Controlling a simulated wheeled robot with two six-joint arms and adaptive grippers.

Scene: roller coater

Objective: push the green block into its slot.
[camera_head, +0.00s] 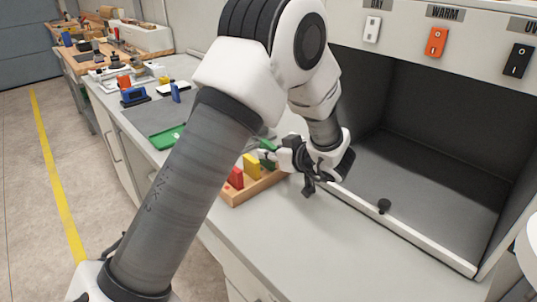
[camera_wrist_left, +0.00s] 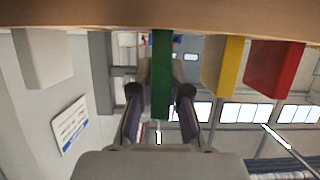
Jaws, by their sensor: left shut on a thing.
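The green block (camera_wrist_left: 161,75) stands between the two fingers of my left gripper (camera_wrist_left: 160,100) in the left wrist view. My left gripper is shut on it. One end of the block meets the edge of the wooden rack (camera_wrist_left: 110,14) in that view; how deep it sits in a slot is hidden. In the head view the left gripper (camera_head: 270,157) is at the far end of the wooden rack (camera_head: 262,187), and the green block is mostly hidden there. A yellow block (camera_head: 252,167) and a red block (camera_head: 236,178) stand in the rack.
A pale block (camera_wrist_left: 42,57) is on the other side of the green block in the wrist view. The counter (camera_head: 290,245) in front is clear. A green tray (camera_head: 167,137) lies farther left.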

